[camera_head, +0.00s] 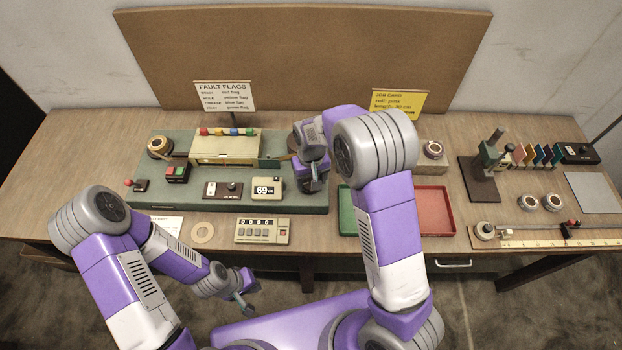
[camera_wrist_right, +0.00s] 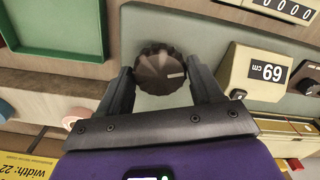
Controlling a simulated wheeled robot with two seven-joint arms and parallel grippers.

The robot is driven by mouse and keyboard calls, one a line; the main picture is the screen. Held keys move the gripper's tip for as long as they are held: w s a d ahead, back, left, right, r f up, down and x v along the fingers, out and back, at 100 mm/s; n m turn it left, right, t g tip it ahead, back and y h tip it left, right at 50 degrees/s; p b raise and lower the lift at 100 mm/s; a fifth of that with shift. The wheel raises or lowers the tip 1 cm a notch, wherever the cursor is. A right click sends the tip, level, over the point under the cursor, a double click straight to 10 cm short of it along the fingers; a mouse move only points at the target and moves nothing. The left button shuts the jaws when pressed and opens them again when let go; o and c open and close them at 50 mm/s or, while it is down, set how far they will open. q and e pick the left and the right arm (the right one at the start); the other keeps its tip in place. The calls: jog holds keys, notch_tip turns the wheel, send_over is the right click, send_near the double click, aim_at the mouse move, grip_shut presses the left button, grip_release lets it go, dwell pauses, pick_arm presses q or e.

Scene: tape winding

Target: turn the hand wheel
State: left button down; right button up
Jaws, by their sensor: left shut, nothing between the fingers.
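The hand wheel (camera_wrist_right: 160,72) is a dark, fluted round knob with a pale mark, seen in the right wrist view on the grey-green machine base (camera_wrist_right: 205,30). My right gripper (camera_wrist_right: 159,66) is open, with one finger on each side of the knob. Narrow gaps seem to show at both fingers; I cannot tell whether either touches. In the head view my right gripper (camera_head: 314,184) is over the right end of the machine base (camera_head: 300,205) and hides the wheel. My left gripper (camera_head: 245,304) is shut and empty, low in front of the table.
A display reading 69 cm (camera_head: 267,188) stands left of my right gripper. A green tray (camera_head: 347,212) and a red tray (camera_head: 434,210) lie to the right. A counter box (camera_head: 263,231) sits in front of the base. A tape stand (camera_head: 482,180) is farther right.

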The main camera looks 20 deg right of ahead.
jog(key=c, duration=0.6)
jog(key=shift+m, duration=0.5)
jog(key=m+p, duration=0.1)
jog(key=m, duration=0.2)
jog(key=shift+r+m+p, duration=0.1)
jog(key=shift+m+p, duration=0.95)
jog(key=shift+m, duration=1.55)
jog(key=o, duration=1.1)
jog(key=shift+c, duration=0.2)
